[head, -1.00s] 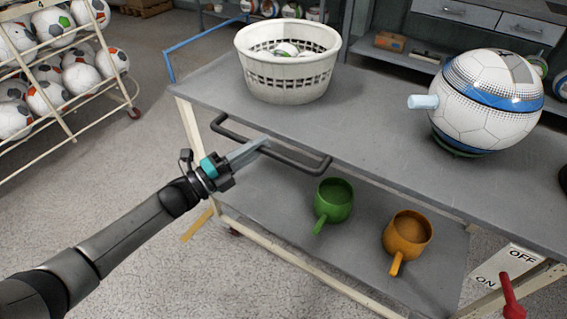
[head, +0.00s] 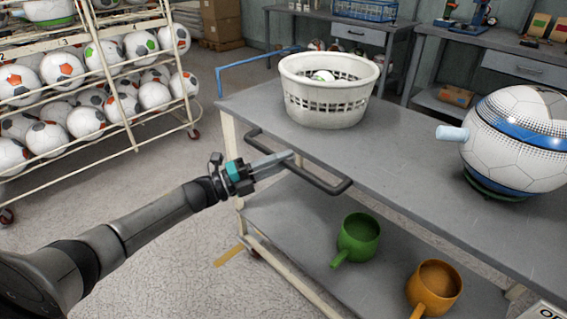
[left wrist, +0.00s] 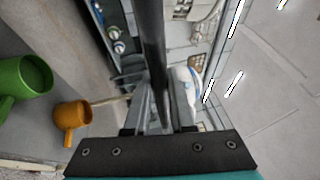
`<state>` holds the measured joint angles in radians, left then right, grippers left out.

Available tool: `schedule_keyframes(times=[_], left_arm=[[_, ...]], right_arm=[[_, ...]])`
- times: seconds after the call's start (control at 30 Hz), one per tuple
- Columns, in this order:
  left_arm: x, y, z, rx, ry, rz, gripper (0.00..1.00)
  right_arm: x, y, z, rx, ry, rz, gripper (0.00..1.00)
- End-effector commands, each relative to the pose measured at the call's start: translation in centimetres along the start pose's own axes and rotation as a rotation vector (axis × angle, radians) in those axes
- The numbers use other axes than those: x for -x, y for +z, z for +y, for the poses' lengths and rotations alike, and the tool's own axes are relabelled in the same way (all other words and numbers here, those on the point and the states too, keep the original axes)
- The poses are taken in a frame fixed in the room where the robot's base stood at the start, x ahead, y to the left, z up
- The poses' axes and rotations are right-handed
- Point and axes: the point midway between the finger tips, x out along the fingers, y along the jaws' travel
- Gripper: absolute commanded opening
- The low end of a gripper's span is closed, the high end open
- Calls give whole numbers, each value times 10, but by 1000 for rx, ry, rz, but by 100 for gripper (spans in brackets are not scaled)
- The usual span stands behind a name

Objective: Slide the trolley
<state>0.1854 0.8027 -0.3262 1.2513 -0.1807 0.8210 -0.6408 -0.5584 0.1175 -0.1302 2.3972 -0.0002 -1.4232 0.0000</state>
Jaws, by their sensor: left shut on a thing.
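The trolley (head: 405,150) is a grey two-shelf cart with a pale frame, standing from the middle to the right of the head view. Its dark bar handle (head: 325,184) sticks out from the near end. My left gripper (head: 283,160) is shut on this handle near its middle. In the left wrist view the dark bar (left wrist: 152,45) runs down between the fingers of the left gripper (left wrist: 160,112). My right gripper is not in view.
On the trolley's top stand a white basket (head: 325,100) and a large ball (head: 515,145) with a pale-blue peg. A green cup (head: 358,238) and an orange cup (head: 435,288) stand on the lower shelf. A ball rack (head: 100,100) is at left; open floor lies between.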

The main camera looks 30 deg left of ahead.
Motion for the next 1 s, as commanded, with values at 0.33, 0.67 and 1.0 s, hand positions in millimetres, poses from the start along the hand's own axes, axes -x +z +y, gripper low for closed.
schedule_keyframes(times=[0.33, 0.67, 1.0], left_arm=[[-1, 2, -4, -4, -6, -4, 40], [0, 1, -1, -2, -2, -1, 52], [39, 1, -1, 0, 5, -3, 52]], right_arm=[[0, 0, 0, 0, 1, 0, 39], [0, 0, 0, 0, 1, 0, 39], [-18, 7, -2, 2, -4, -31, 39]])
